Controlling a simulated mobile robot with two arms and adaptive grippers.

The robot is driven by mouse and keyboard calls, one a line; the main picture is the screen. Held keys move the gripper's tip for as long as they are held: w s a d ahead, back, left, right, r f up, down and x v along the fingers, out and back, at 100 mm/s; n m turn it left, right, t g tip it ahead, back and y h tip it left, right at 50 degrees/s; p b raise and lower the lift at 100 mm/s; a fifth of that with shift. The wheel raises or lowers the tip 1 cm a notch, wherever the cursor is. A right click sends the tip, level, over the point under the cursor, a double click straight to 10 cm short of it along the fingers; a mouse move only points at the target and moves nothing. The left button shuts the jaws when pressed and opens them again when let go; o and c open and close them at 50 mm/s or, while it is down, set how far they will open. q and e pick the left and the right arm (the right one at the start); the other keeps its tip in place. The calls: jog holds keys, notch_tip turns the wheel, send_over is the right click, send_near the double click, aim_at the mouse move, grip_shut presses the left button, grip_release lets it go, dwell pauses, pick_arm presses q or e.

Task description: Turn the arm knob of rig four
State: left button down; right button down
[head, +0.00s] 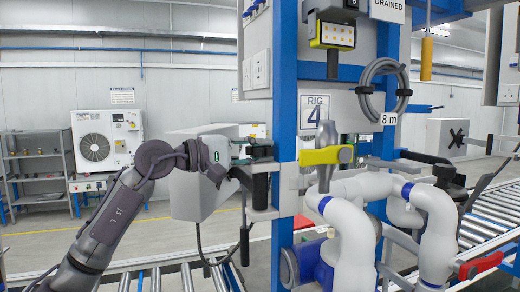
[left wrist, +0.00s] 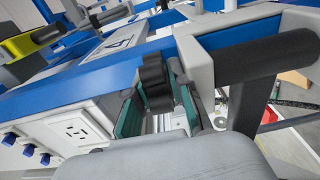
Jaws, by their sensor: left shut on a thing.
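Rig four is marked by a sign (head: 314,113) with a large 4 on the blue frame. My left gripper (head: 256,152) reaches in from the left at the rig's left side. In the left wrist view, the teal finger pads of the gripper (left wrist: 158,112) stand on both sides of a black ribbed knob (left wrist: 155,78). The gripper is shut on this knob, which sits beside the rig's blue beam. My right gripper is not in view.
A black handle (left wrist: 266,58) on a light bracket sticks out close to the fingers. A coiled hose (head: 384,88) hangs above. Roller conveyors (head: 165,278) run along the bottom.

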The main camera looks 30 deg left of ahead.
pick_arm(q)
jog(key=shift+m+g+h+p, duration=0.55)
jog(key=shift+m+g+h, duration=1.8)
jog(key=shift+g, duration=0.35)
jog(key=c, duration=1)
grip_release()
jog(key=shift+c, duration=0.2)
jog(key=v, duration=1.2)
jog(key=shift+w, duration=0.1)
jog(key=shift+f, duration=0.15)
